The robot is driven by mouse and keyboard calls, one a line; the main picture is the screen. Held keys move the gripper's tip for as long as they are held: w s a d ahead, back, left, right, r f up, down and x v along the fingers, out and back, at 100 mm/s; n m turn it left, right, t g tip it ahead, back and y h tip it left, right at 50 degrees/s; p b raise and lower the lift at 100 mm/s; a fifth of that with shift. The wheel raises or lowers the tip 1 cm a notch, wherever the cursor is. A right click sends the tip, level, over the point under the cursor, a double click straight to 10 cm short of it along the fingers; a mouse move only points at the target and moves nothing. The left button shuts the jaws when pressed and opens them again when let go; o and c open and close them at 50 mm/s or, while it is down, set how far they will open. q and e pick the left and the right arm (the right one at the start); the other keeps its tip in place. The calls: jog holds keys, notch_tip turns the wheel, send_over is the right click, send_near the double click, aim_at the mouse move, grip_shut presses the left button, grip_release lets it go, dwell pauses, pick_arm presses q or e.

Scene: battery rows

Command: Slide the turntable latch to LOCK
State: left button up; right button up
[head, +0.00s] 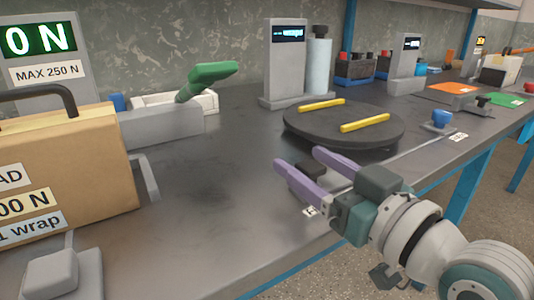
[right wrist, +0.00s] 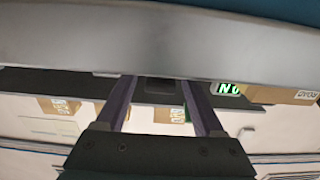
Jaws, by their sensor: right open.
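The turntable (head: 345,139) is a dark round disc with two yellow bars on top, in the middle of the bench in the head view. A thin pale rail line (head: 405,152) runs along the bench in front of it. A small dark block (head: 336,172), perhaps the latch, shows between the purple fingers of my right gripper (head: 314,177). The right gripper is open at the bench's front edge. In the right wrist view a dark block (right wrist: 160,90) lies between the fingers; I cannot tell whether they touch it. My left gripper is not in view.
Small white labels lie by the gripper (head: 311,211) and farther right (head: 458,137), too small to read. A blue knob (head: 441,118) stands near the right label. A tan case (head: 75,170) and a green-handled tool (head: 208,78) are at left.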

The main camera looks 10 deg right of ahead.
jog(key=shift+c, duration=0.2)
grip_shut()
dwell(0.3)
dwell(0.8)
